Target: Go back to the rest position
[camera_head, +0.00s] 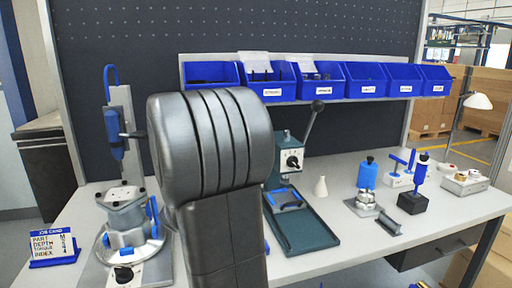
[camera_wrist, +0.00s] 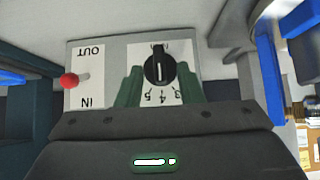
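In the wrist view my gripper (camera_wrist: 160,85) shows as two dark green fingers standing apart on either side of a black dial knob (camera_wrist: 159,68). The knob sits on a white label with numbers, on a grey plate. I see no finger touching the knob, and nothing is held between the fingers. The dark gripper body with a lit green light fills the bottom of that view. In the head view my arm stands large in the middle, and my gripper is not visible there.
A red-tipped lever (camera_wrist: 70,81) sits beside the dial, between OUT and IN marks. In the head view, a round fixture (camera_head: 130,218) stands left of my arm and a green press (camera_head: 300,222) right. Blue bins (camera_head: 318,84) line the back. Small tools occupy the right bench.

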